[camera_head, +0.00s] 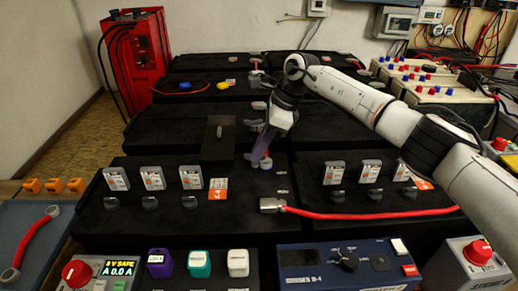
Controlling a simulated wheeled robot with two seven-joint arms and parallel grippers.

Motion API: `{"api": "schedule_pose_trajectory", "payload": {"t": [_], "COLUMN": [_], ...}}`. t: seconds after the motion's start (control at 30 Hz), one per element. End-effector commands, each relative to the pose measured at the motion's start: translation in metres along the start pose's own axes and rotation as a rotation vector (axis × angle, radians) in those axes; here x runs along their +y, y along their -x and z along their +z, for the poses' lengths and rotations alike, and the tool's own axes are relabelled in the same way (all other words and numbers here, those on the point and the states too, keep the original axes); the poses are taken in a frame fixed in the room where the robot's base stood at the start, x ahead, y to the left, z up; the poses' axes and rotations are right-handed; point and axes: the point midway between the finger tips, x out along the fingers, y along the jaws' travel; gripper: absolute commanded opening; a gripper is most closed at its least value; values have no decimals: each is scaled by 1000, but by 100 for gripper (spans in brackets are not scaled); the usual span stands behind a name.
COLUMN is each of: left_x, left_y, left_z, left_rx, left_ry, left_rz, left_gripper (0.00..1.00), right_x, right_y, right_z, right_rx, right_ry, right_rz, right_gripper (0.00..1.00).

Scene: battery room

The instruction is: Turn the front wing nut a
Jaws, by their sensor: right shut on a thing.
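My right gripper (261,161) reaches down from the upper middle. Its jaws are shut on a small part at the front terminal area, between the two nearer black battery blocks. The part between the fingertips is mostly hidden and too small to make out; it is where a wing nut (265,163) seems to sit. A red cable (365,215) with a metal lug (272,205) lies just in front, apart from the gripper. My left gripper is not in view.
Black battery blocks (120,225) with upright labelled tags and dark knobs stand left and right of the gripper. A blue meter box (345,265) and several coloured caps (199,263) are in front. A red charger (133,60) stands at back left.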

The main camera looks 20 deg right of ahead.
Motion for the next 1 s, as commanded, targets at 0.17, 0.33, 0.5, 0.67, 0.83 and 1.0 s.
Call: {"api": "schedule_pose_trajectory", "payload": {"t": [0.17,0.33,0.5,0.67,0.83,1.0], "left_x": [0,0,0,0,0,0], "left_y": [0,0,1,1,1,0], "left_z": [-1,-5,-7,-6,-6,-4], "left_rx": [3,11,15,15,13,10], "left_ry": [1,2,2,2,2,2], "left_rz": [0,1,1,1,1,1], "left_gripper": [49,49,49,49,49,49], "right_x": [-2,-2,-2,-2,-2,-2], "right_y": [1,0,1,1,1,0], "right_z": [0,0,0,0,0,0], "right_rx": [0,2,2,2,3,2], "right_ry": [61,93,102,103,103,102], "right_rz": [24,36,40,40,39,40], "right_gripper": [0,0,0,0,18,28]}}
